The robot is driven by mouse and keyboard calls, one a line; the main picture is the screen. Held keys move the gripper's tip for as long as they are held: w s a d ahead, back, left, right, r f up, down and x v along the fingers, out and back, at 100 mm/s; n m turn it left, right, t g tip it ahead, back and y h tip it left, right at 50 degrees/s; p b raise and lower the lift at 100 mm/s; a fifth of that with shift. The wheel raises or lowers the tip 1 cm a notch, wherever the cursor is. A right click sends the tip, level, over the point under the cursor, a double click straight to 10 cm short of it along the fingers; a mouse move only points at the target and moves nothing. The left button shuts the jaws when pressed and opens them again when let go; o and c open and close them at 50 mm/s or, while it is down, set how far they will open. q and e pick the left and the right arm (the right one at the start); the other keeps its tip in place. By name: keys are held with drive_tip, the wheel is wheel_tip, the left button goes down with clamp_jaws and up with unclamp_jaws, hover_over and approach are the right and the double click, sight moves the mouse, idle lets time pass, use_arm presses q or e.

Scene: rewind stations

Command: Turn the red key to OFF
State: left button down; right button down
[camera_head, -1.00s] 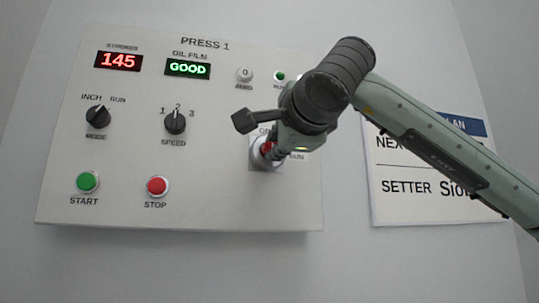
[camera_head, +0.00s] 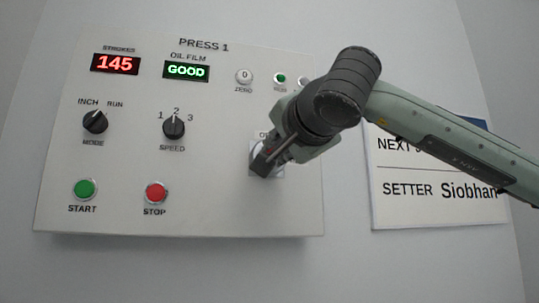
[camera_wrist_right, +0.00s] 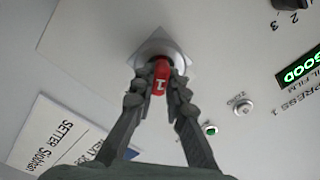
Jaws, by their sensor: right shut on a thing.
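The red key (camera_wrist_right: 161,76) sits in a round metal switch (camera_wrist_right: 158,47) on the press panel, seen in the right wrist view with a white mark on its face. My right gripper (camera_wrist_right: 160,84) has its two fingers closed on either side of the key. In the head view my right gripper (camera_head: 264,163) is at the lower right of the panel (camera_head: 220,215), and it covers the key and most of the OFF/RUN labels. I cannot read the key's position from the labels. My left gripper is not in view.
The panel has a green START button (camera_head: 85,189), a red STOP button (camera_head: 156,192), a MODE knob (camera_head: 95,122), a SPEED knob (camera_head: 174,127) and a ZERO button (camera_head: 244,76). A white sign (camera_head: 440,210) hangs at the right, partly behind my right arm. The wall below is clear.

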idle(0.3)
drive_tip(key=shift+r+n+p, duration=0.1)
drive_tip(key=shift+n+p, duration=0.45)
drive_tip(key=shift+n, duration=0.45)
drive_tip(key=n+p, duration=0.1)
drive_tip(key=n, duration=0.3)
drive_tip(key=shift+d+n, duration=0.1)
drive_tip(key=shift+n, duration=0.2)
drive_tip(key=n, duration=0.6)
drive_tip(key=c, duration=1.5)
unclamp_jaws()
drive_tip(key=shift+w, duration=0.1)
drive_tip(key=shift+o, duration=0.2)
